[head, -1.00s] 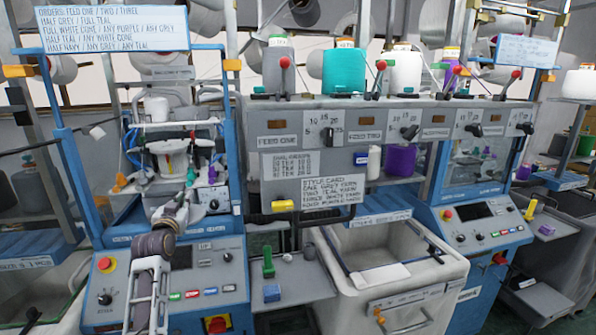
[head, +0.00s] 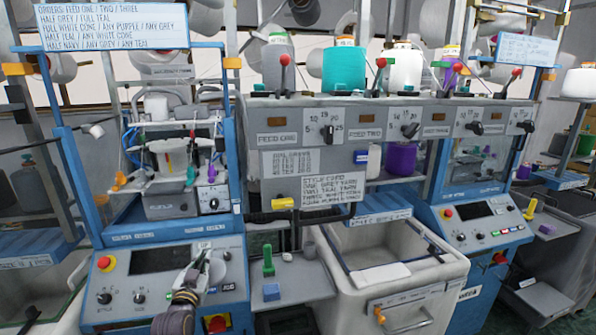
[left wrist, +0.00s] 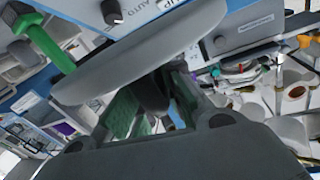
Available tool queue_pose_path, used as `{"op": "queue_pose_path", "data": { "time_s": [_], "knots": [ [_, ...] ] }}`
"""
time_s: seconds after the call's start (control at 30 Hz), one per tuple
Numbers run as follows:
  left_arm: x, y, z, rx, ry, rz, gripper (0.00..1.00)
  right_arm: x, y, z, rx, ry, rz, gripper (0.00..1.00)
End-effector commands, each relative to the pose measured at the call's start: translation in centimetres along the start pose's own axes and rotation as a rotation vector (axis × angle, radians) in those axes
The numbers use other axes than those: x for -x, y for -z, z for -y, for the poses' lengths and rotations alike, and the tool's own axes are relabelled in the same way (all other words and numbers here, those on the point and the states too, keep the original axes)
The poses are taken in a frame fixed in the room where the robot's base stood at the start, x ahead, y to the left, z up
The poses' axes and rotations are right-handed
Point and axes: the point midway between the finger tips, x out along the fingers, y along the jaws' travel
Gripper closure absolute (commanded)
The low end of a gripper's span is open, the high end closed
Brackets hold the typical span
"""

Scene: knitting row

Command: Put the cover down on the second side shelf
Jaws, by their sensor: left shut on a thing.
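My left gripper (head: 203,262) is in front of the left machine's control panel. It is shut on the cover (head: 217,270), a grey rounded piece seen small and partly hidden by the fingers. In the left wrist view the cover (left wrist: 135,65) is a long, smooth grey slab across the fingers (left wrist: 155,100) with their green pads. A grey side shelf (head: 307,279) is to the right of the gripper, between the left machine and the white bin. The cover is apart from this shelf. My right gripper is out of view.
Another side shelf (head: 541,228) at far right holds a yellow tool (head: 530,209).

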Motion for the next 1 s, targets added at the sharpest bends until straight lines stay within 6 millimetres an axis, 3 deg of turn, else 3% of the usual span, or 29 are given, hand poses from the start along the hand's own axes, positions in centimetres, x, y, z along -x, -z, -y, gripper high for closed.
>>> {"op": "queue_pose_path", "data": {
  "time_s": [0.5, 1.0],
  "knots": [
    [6.7, -6.1, -4.3, 0.0, -0.033, -0.006, 1.0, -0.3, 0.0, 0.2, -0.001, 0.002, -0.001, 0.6],
    [14.1, -10.4, -7.7, 0.0, -0.049, -0.009, 1.0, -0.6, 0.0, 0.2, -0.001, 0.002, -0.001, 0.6]
  ]
}}
